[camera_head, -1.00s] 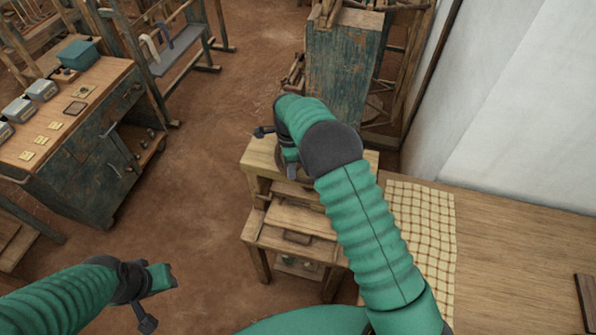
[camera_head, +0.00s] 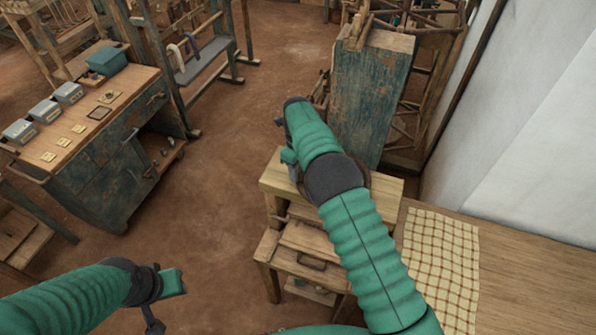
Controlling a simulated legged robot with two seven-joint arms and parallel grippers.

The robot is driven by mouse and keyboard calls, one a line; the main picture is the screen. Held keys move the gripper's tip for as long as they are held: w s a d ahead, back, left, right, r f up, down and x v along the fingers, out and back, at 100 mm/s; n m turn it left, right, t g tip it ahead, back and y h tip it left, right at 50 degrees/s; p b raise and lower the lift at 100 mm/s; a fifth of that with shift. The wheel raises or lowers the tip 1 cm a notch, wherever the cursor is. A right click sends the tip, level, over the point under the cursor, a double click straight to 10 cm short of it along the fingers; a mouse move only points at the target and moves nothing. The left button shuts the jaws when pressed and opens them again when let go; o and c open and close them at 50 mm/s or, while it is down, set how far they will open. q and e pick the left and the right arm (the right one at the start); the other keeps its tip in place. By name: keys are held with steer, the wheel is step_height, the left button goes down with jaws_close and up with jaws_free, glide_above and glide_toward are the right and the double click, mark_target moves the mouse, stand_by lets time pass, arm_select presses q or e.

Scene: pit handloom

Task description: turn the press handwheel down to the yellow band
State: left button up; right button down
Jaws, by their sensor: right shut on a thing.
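The wooden press (camera_head: 274,183) stands in the lower middle of the head view, with a thick top board and a lower shelf. My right arm reaches over it from the lower right. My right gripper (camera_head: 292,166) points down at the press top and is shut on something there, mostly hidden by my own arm. Of the handwheel, at most a dark curved edge (camera_head: 368,178) shows beside my arm. The yellow band cannot be seen. My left gripper (camera_head: 172,283) hangs over bare floor at the lower left, away from the press; its jaw opening is unclear.
A checked cloth (camera_head: 440,262) lies on a wooden table (camera_head: 530,285) at the right. A worn blue-green cabinet (camera_head: 370,95) stands close behind the press. The earth floor between is clear.

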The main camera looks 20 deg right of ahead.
steer(key=shift+w, duration=0.25)
stand_by(0.3)
steer(key=c, duration=1.1)
jaws_free()
steer(key=shift+o, duration=0.2)
step_height(320, 180, up, 8)
steer(key=b, duration=0.2)
steer(key=shift+w+f+b, duration=0.1)
steer(key=shift+f+b, duration=0.05)
steer(key=shift+b, duration=0.15)
step_height(320, 180, up, 9)
steer(key=p, duration=0.1)
